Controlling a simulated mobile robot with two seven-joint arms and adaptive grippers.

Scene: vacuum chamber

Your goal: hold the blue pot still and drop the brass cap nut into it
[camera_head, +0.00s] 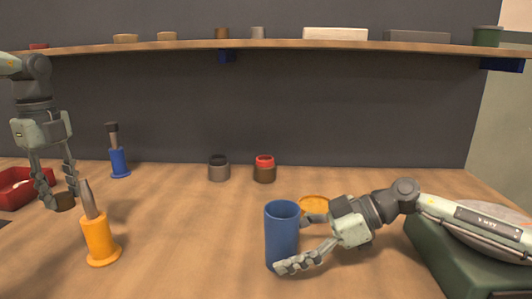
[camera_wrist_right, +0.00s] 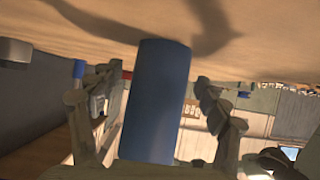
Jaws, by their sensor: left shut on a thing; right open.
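The blue pot (camera_head: 282,240) stands upright on the wooden table, right of the middle, its open top facing up. My right gripper (camera_head: 296,243) is open at the pot, with one finger in front and the other behind it. In the right wrist view the blue pot (camera_wrist_right: 155,100) is between the open fingers (camera_wrist_right: 146,100), with gaps visible at both sides. My left gripper (camera_head: 61,199) is at the far left, pointing down, shut on a small brown piece, apparently the brass cap nut (camera_head: 64,202). Its fingers partly hide the piece.
An orange holder with a grey-tipped tool (camera_head: 100,240) stands close to my left gripper. A blue holder (camera_head: 119,162), a red tray (camera_head: 18,186), a grey jar (camera_head: 219,170), a red-topped jar (camera_head: 264,171) and an orange dish (camera_head: 315,203) are around. The middle table is clear.

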